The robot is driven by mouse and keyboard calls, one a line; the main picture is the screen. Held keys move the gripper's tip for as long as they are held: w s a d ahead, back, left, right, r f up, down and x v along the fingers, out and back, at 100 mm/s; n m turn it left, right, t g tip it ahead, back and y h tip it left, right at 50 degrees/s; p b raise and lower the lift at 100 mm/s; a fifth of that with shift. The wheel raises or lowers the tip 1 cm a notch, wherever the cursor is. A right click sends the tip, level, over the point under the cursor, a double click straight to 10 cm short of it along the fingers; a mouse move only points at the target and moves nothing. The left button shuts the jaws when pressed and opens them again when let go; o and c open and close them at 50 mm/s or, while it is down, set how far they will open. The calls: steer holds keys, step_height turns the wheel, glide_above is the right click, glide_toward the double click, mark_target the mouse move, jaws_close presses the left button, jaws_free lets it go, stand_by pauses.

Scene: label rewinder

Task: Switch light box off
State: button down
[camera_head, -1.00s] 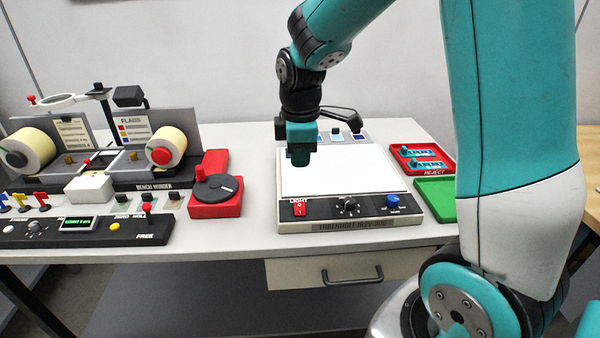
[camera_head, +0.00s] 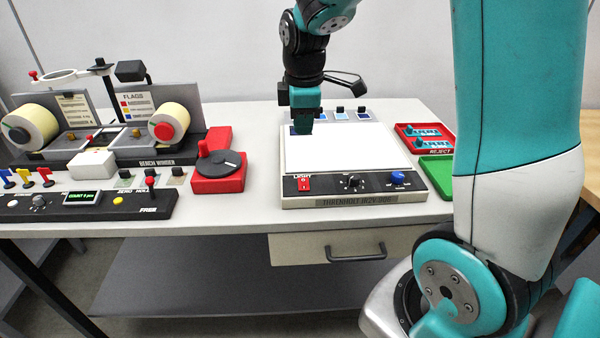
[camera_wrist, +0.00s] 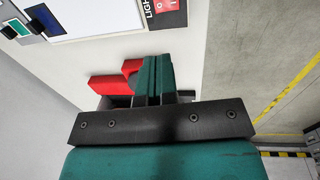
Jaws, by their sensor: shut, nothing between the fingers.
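The light box (camera_head: 340,150) lies on the bench with a white lit-looking panel and a dark front strip. Its red rocker switch (camera_head: 303,184), below the word LIGHT, is at the left end of that strip. The switch also shows at the top of the wrist view (camera_wrist: 166,6), partly cut off by the frame edge. My gripper (camera_head: 303,128) is shut and empty, pointing down over the back left part of the panel, behind and above the switch. In the wrist view its teal fingers (camera_wrist: 153,80) are together, apart from the switch.
Left of the light box is a red base with a dark disc (camera_head: 218,165) and an upright red knob. The bench winder (camera_head: 150,155) stands farther left. Red (camera_head: 425,150) and green trays are at the right. A black knob and a blue knob (camera_head: 398,178) share the front strip.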

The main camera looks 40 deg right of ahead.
mark_target(301, 180)
steer(key=f, duration=0.4)
steer(key=w+f+p, duration=0.1)
steer(key=f, duration=0.4)
steer(key=d+f, duration=0.1)
steer(key=f, duration=0.4)
steer(key=shift+w, duration=0.2)
steer(key=shift+a+p, duration=0.15)
steer(key=shift+p, duration=0.2)
